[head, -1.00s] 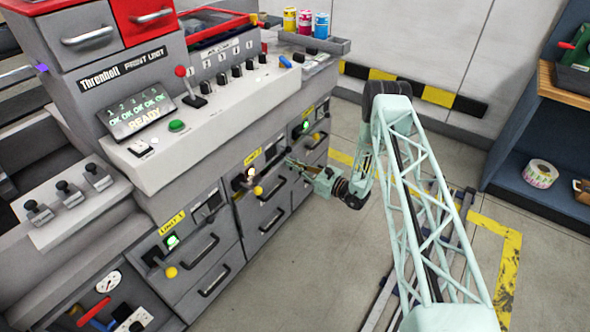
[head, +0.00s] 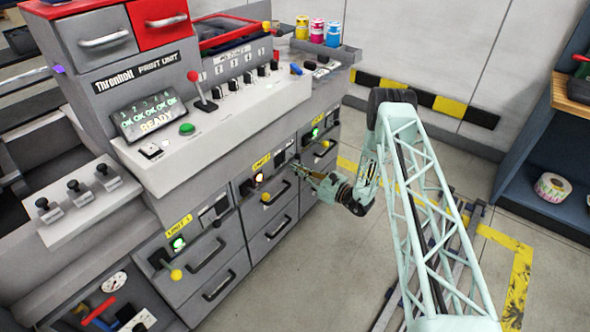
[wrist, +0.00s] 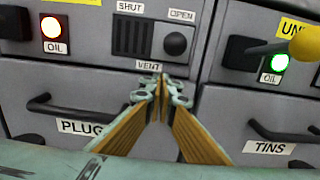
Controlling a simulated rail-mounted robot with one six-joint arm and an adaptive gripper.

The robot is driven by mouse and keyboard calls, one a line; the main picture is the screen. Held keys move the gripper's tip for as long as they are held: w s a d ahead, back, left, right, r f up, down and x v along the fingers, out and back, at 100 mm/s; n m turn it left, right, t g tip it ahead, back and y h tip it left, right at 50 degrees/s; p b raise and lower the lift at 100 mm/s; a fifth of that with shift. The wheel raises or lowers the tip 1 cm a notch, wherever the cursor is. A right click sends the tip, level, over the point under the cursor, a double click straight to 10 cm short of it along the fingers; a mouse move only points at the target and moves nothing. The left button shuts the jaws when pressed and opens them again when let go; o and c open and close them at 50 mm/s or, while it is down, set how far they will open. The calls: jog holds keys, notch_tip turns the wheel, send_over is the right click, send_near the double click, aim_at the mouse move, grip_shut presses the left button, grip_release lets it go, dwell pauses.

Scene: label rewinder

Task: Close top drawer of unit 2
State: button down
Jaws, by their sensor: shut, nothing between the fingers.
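Unit 2 (head: 262,162) is the middle grey cabinet under the console in the head view. Its top drawer has a black handle (head: 277,193); how far the drawer stands out is hard to tell. In the wrist view the drawer face labelled "PLUG" (wrist: 110,142), with its handle (wrist: 75,108), is at left. My gripper (wrist: 162,82) is shut and empty, its tan fingers covering the right part of that drawer. Its tips show below the vent knob. In the head view my gripper (head: 297,169) is close to unit 2's front, right of the handle.
Unit 1 (head: 178,226) with a yellow-knobbed lever is at left. The "TINS" drawer (wrist: 268,148) is at right in the wrist view, under a green lamp and yellow-knobbed lever. The vent slider knob (wrist: 175,43) is just above my fingers. Open floor (head: 300,270) lies before the cabinets.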

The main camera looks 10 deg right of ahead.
jog(key=p+v, duration=0.2)
jog(key=v, duration=1.1)
jog(key=shift+s+d, duration=0.15)
jog(key=shift+s, duration=0.1)
jog(key=shift+f, duration=0.15)
